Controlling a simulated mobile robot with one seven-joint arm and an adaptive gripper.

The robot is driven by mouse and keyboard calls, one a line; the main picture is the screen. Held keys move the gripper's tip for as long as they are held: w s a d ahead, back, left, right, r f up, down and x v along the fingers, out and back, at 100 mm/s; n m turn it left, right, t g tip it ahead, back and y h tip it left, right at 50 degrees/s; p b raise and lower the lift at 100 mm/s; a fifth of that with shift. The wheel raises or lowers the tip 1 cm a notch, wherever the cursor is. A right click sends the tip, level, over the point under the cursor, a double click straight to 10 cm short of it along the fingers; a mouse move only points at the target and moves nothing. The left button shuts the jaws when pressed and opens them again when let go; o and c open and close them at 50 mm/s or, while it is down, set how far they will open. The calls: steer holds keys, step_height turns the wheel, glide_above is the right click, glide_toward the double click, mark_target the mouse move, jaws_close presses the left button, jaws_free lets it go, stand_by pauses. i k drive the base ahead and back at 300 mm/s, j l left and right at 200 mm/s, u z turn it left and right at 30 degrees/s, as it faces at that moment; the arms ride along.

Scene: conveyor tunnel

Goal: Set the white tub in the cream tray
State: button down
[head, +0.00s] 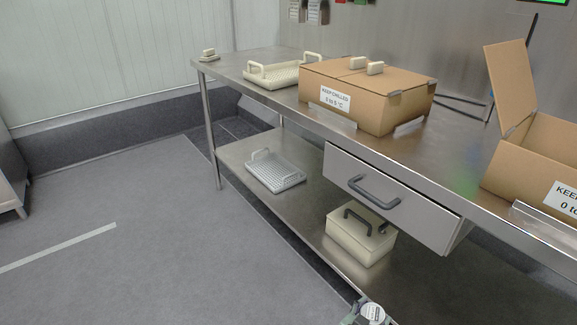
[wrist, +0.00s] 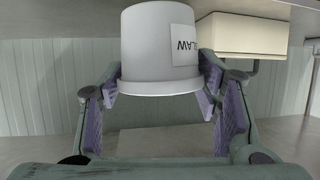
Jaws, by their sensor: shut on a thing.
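The white tub (wrist: 155,45) is in the wrist view, with a label whose letters read upside down there. My gripper (wrist: 159,97) is shut on it, a finger on either side near its rim. The tub's far end reaches the top edge of the frame, so I cannot tell whether it touches a surface. In the head view the cream tray (head: 272,83) lies on the far part of the steel counter, with ribbed floor and raised end handles. It looks empty. Only a small part of my arm shows at the bottom edge there, well away from the tray.
A closed cardboard box (head: 385,98) stands right beside the tray; an open box (head: 530,145) is farther right. A drawer (head: 385,192) hangs beneath. The lower shelf (head: 300,213) bears a grey tray (head: 277,175) and a cream lidded box (head: 355,243). The floor at left is clear.

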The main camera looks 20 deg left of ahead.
mark_target(287, 73)
steer(key=j+z, duration=0.5)
steer(key=j, duration=1.6)
steer(key=i+j, duration=0.05)
